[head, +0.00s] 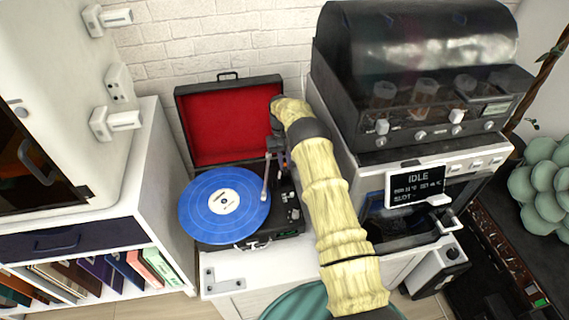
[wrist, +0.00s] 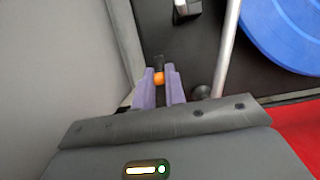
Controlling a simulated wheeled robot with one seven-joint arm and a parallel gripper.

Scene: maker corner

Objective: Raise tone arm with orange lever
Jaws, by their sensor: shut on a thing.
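The record player (head: 245,238) stands open on a white cabinet, with a blue record (head: 222,205) on its platter. The silver tone arm (head: 265,180) runs along the right side of the record; its tube (wrist: 229,50) also shows in the wrist view, right of my gripper. The orange lever tip (wrist: 159,78) sits between the purple fingers of my gripper (wrist: 160,76), which is shut on it. In the head view my arm covers part of the player's right side, and the lever cannot be made out there.
The red-lined lid (head: 228,120) stands open behind the platter. A dark-topped machine (head: 420,80) with a display reading IDLE (head: 416,186) is close on the right. White shelving (head: 150,150) is on the left.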

